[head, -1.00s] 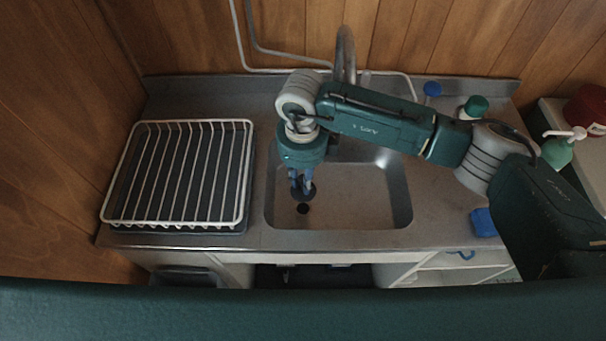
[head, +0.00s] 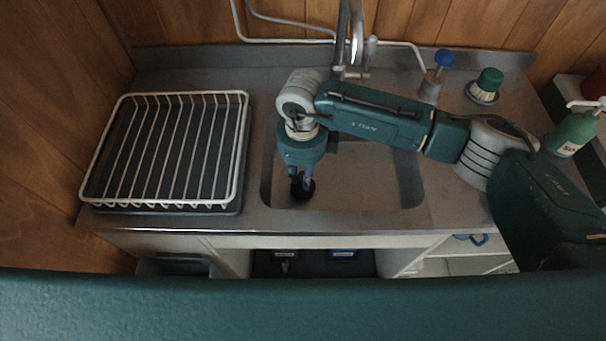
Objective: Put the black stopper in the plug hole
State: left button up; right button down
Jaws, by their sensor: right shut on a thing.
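The black stopper (head: 303,190) is held in my right gripper (head: 301,180), low in the left front part of the steel sink basin (head: 365,180). My right gripper points down and is shut on the stopper. The plug hole does not show now; the stopper and fingers cover the place where it lies. I cannot tell whether the stopper touches the basin floor or is in the hole. My left gripper is not in view.
A white wire dish rack (head: 245,150) stands left of the sink. The tap (head: 356,40) rises behind the basin. At the back right are a blue-topped item (head: 443,58), a green-capped item (head: 488,82) and a green pump bottle (head: 572,133).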

jog(key=shift+f+b, duration=0.15)
jog(key=shift+b, duration=0.2)
dwell(0.8)
jog(key=shift+f+b, duration=0.45)
jog(key=shift+b, duration=0.1)
jog(key=c, duration=1.5)
grip_release()
jog(key=shift+c, duration=0.2)
jog(key=shift+r+p, duration=3.05)
jog(key=shift+r, duration=3)
